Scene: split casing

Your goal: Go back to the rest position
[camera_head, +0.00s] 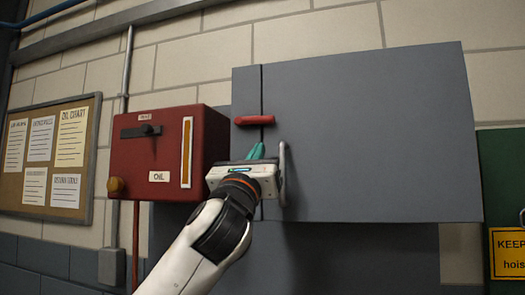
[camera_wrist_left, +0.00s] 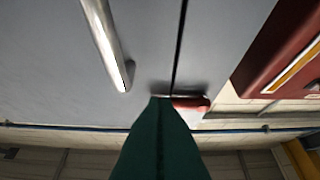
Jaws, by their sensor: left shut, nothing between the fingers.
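My left gripper (camera_head: 256,152) is in front of the grey split casing (camera_head: 370,140), close to its vertical seam. Its green fingers are together with nothing between them, as the left wrist view (camera_wrist_left: 160,105) also shows. A red latch handle (camera_head: 254,120) lies across the seam just above the fingertips; it also shows in the left wrist view (camera_wrist_left: 190,102). In that view I cannot tell whether the fingertips touch it. A metal bar handle (camera_head: 283,172) stands on the casing just right of the gripper; the left wrist view shows it too (camera_wrist_left: 106,42). My right gripper is not in view.
A red oil box (camera_head: 170,178) with a sight gauge hangs on the wall left of the casing. A notice board (camera_head: 50,158) is further left. A green panel (camera_head: 502,170) with a yellow sign (camera_head: 507,253) stands at the right.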

